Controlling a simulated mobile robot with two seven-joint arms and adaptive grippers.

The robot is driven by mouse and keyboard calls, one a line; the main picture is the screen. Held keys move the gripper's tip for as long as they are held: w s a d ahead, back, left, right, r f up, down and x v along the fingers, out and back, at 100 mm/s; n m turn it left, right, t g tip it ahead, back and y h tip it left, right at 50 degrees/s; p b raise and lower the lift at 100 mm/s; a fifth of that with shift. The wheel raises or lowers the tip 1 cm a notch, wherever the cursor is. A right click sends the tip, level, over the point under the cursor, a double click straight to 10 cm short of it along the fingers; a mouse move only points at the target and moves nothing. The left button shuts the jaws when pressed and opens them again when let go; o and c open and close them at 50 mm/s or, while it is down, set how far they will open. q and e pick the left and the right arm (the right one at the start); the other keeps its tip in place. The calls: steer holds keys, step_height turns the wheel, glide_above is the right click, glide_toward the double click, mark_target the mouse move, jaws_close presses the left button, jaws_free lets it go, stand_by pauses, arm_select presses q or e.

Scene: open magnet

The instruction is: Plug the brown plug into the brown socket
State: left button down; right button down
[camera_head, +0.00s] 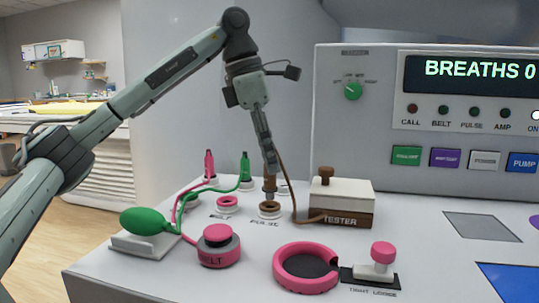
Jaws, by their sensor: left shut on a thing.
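My left gripper (269,168) points straight down and is shut on the brown plug (269,187), which hangs upright below the fingers. The brown socket (269,208), a brown ring on a white base beside the "PULSE" label, sits on the console top right under the plug. The plug's lower end is very close to the socket's opening; I cannot tell if it touches or has entered. A brown cable (291,190) runs from beside the gripper down to the tester box (340,201). My right gripper is not in view.
Pink plug (209,165) and green plug (245,168) stand upright behind, left of the gripper. A pink socket (228,203) is beside the brown one. A green bulb (147,221), pink knob (218,246) and pink ring (305,268) lie in front. The panel (430,150) rises behind right.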

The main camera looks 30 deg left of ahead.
arm_select(q)
steer(key=shift+f+b, duration=0.7)
steer(key=shift+f, duration=0.75)
stand_by(0.5)
steer(key=c, duration=1.3)
jaws_free()
steer(key=shift+c, duration=0.2)
steer(key=v, duration=1.2)
